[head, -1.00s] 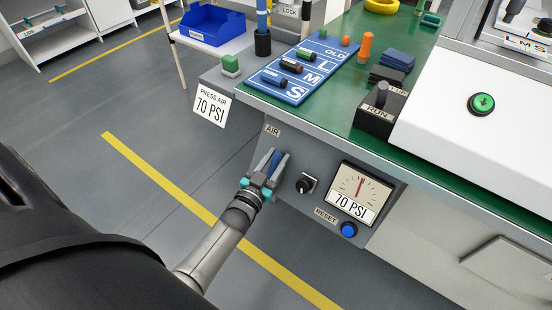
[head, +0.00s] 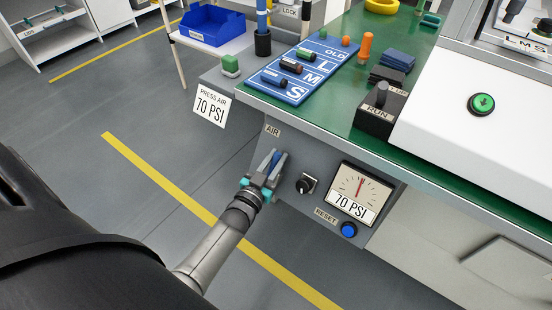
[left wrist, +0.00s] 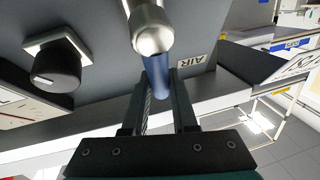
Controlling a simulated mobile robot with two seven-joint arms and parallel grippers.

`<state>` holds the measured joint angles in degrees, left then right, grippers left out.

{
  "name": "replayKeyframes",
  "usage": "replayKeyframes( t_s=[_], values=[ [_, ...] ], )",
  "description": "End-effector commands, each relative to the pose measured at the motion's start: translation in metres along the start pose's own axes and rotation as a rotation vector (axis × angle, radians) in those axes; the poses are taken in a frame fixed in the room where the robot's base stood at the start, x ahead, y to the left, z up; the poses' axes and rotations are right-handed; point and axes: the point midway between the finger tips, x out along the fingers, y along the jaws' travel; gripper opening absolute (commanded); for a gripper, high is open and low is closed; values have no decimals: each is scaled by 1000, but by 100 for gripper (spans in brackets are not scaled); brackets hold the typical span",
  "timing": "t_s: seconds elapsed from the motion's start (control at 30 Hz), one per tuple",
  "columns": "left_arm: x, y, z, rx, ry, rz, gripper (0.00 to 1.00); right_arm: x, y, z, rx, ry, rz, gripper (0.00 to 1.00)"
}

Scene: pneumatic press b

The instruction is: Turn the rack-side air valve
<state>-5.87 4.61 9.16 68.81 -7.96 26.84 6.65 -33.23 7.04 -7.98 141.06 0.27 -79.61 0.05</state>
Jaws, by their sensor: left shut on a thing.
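The air valve has a blue lever (left wrist: 158,78) on a round metal body (left wrist: 152,32), under the AIR label (left wrist: 190,61) on the grey panel below the bench. In the head view the blue lever (head: 275,160) shows between the fingers of my left gripper (head: 277,161). The left gripper also shows in the left wrist view (left wrist: 160,92), shut on the lever, with one finger on each side of it. The metal body is hidden in the head view. My right gripper is in neither view.
Right of the valve on the panel are a black knob (head: 306,184), a gauge reading about 70 PSI (head: 356,190) and a blue RESET button (head: 348,230). The green bench top (head: 335,105) overhangs the panel. Open floor lies to the left.

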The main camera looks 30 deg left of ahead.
Motion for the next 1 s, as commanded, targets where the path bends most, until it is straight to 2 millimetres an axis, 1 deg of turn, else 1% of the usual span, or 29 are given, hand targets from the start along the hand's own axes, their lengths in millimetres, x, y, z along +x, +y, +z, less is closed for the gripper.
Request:
replayKeyframes(
  t_s=[0.57, 0.67, 0.77, 1.0],
  values=[
    [0, 0, 0, -4, -2, -2, 0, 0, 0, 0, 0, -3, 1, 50],
    [0, -1, 0, -16, -5, -9, 0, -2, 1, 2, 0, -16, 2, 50],
    [0, -3, 0, -39, -10, -23, 0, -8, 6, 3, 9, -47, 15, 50],
    [1, -12, 0, -153, -35, -93, 0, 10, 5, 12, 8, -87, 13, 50]
  ],
)
